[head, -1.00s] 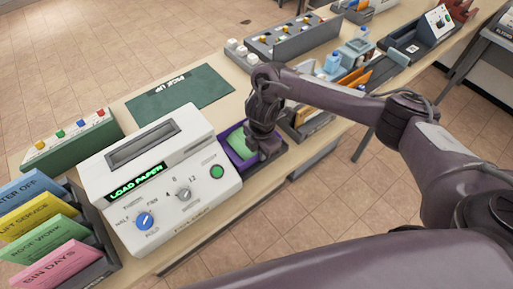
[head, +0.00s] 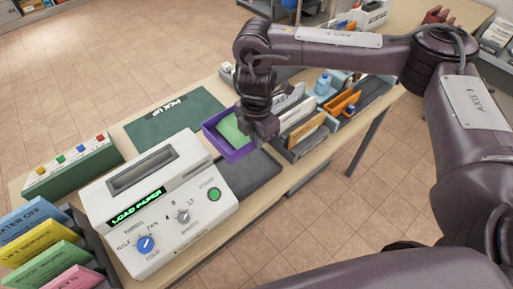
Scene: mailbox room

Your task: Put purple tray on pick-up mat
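The purple tray (head: 212,138) holds a green sheet or stack (head: 232,131). It is off the dark grey plate (head: 254,172) beside the machine, apparently raised above it. My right gripper (head: 257,137) is at the tray's right edge and appears shut on it; the fingertips are partly hidden. The dark green pick-up mat (head: 160,124) lies bare to the left of the tray, behind the white machine. My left gripper is not in view.
The white machine (head: 190,212) reading LOAD PAPER stands in front of the mat. A green button box (head: 70,165) is at left, with coloured cards (head: 40,230) nearer. Sorters with envelopes (head: 305,130) stand right of the tray.

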